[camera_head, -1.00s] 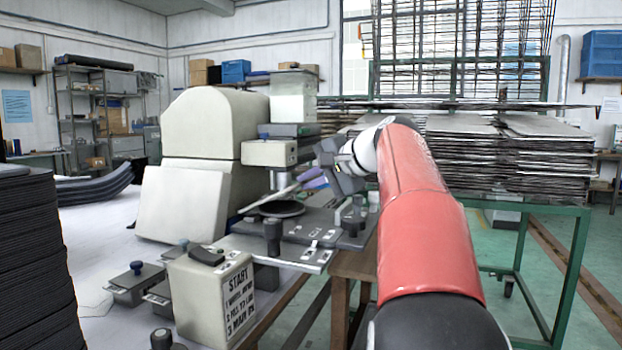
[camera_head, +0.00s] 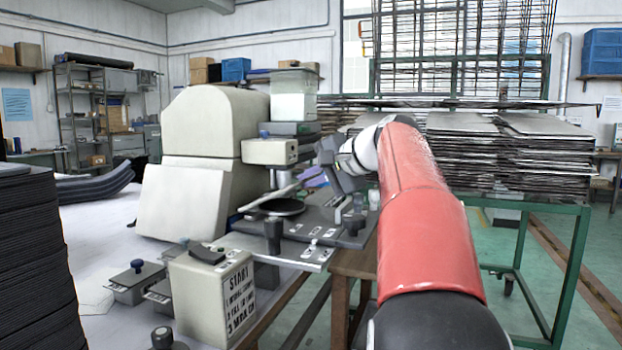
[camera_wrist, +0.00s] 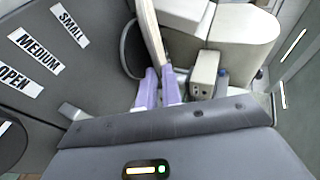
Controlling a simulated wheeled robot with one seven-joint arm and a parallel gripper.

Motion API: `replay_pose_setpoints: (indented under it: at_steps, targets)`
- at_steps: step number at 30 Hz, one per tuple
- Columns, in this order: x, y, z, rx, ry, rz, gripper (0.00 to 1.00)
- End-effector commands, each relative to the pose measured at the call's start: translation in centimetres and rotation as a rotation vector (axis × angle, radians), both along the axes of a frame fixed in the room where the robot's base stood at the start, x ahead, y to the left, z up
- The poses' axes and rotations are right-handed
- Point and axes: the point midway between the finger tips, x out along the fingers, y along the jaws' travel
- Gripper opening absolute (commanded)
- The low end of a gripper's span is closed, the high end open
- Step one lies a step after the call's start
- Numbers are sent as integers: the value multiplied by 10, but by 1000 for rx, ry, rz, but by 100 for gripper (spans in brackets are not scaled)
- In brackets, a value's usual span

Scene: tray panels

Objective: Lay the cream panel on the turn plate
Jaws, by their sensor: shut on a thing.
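The cream panel (camera_head: 268,197) is a thin pale strip seen nearly edge-on and tilted in the head view. It also shows in the wrist view (camera_wrist: 149,32), running up from my fingers. My gripper (camera_head: 313,177) is shut on its near end with purple fingertips, which also show in the wrist view (camera_wrist: 160,88). The turn plate (camera_head: 281,208) is a dark round disc on the grey bench fixture. The panel is over the plate's far left side in the head view. I cannot tell whether they touch. In the wrist view the panel partly hides the plate (camera_wrist: 129,52).
A big cream machine (camera_head: 205,135) stands behind the plate. A dark knob (camera_head: 272,236) stands on the fixture in front of it. A cream START box (camera_head: 212,295) is at the near left. A black stack (camera_head: 35,260) fills the left edge. A rack of sheets (camera_head: 500,150) is at right.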

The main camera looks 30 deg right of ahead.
Motion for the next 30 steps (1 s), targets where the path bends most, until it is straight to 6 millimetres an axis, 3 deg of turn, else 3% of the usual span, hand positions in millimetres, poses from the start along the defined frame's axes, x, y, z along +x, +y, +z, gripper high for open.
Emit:
replay_pose_setpoints:
  at_steps: [3, 4, 9, 19, 30]
  targets:
    - [0, 0, 0, 0, 0, 0, 0]
    - [0, 0, 0, 0, 0, 0, 11]
    - [0, 0, 0, 0, 0, 0, 32]
    - [-4, -2, 2, -1, -1, -2, 32]
    - [-53, -20, 27, -2, 0, -4, 32]
